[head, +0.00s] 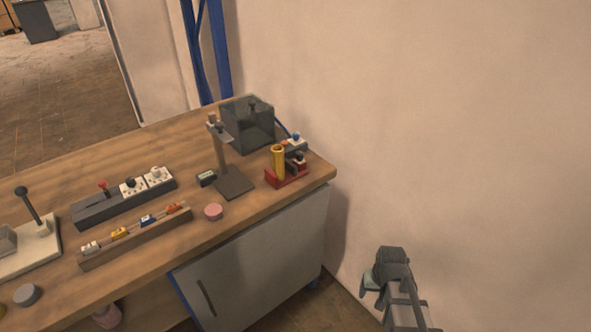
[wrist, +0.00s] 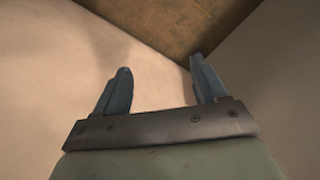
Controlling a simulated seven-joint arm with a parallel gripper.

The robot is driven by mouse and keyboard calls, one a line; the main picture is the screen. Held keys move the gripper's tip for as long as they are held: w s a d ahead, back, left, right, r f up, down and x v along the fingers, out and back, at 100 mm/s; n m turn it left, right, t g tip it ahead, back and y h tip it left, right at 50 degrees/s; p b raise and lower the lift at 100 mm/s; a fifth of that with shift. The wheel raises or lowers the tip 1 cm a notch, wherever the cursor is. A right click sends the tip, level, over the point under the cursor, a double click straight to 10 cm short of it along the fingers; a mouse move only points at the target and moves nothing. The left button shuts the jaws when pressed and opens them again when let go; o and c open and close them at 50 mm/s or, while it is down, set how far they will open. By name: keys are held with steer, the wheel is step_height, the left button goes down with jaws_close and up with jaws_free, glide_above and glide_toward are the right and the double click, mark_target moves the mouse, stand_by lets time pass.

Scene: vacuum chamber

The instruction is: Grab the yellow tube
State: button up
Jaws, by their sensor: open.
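The yellow tube (head: 278,158) stands upright in a red holder (head: 287,179) near the right end of the wooden workbench. My gripper (head: 372,283) is off the bench, to the lower right of it in the head view, well apart from the tube. In the wrist view my gripper (wrist: 158,90) shows two blue-grey fingers spread apart with nothing between them. The wrist view faces a pale wall and a brown floor, and the tube does not show there.
The bench (head: 150,157) has a stand (head: 222,160) left of the tube and a dark box (head: 249,122) behind. A pink puck (head: 213,211) lies near the front edge. A rack of small coloured parts (head: 136,236) sits further left. The wall is close on the right.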

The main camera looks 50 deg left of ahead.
steer(key=s+a+r+n+t+y, duration=0.1)
steer(key=a+r+n+y, duration=0.1)
steer(key=a+r, duration=1.05)
steer(key=n+y, duration=0.2)
steer(key=n, duration=0.3)
glide_toward(278, 159)
steer(key=shift+g, duration=0.3)
steer(key=x, duration=0.4)
steer(key=w+x, duration=0.1)
steer(key=x, duration=0.3)
steer(key=a+x, duration=0.1)
steer(key=x, duration=0.3)
steer(key=shift+w, duration=0.25)
steer(key=c, duration=1.1)
